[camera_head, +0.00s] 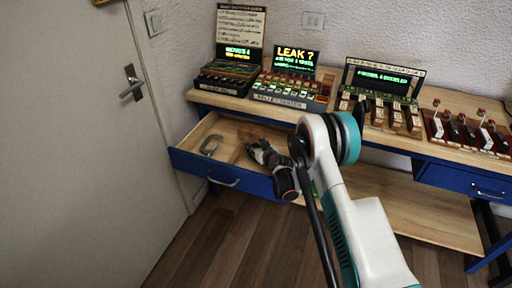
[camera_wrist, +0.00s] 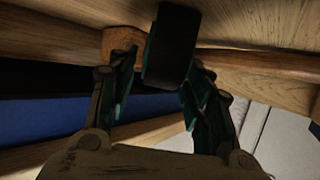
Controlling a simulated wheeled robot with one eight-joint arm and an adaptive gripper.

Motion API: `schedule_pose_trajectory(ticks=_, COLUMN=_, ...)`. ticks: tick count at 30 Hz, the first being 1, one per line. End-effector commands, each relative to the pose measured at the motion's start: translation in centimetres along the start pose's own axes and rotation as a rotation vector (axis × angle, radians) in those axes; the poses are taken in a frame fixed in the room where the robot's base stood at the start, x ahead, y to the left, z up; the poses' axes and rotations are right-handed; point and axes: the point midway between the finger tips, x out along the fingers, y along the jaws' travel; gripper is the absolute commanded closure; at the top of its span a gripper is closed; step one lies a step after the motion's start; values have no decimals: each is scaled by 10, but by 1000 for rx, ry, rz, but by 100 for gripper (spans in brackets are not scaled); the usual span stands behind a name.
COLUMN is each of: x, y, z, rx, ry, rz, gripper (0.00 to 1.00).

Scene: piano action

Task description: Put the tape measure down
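My gripper (camera_head: 258,150) reaches down into the open blue-fronted drawer (camera_head: 190,163). In the wrist view its two fingers (camera_wrist: 160,85) stand on either side of a dark, boxy thing with a teal edge, which looks like the tape measure (camera_wrist: 172,45). The fingers appear closed against its sides, near its lower end. Wood lies close behind it. I cannot tell whether it touches the drawer floor. In the head view the tape measure is not distinguishable from the dark gripper.
The workbench (camera_head: 225,101) above carries several lit display boxes and rows of piano-action parts. A closed door (camera_head: 80,150) stands at the left. Bare drawer floor shows around the gripper.

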Motion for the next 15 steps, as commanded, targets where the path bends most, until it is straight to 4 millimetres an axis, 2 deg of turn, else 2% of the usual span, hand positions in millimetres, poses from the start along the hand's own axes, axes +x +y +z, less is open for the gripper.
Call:
schedule_pose_trajectory(ticks=5, x=-1, y=0, z=-3, rx=0, ry=0, rz=0, gripper=54)
schedule_pose_trajectory(ticks=15, x=-53, y=0, z=-5, rx=1, ry=0, rz=1, gripper=54)
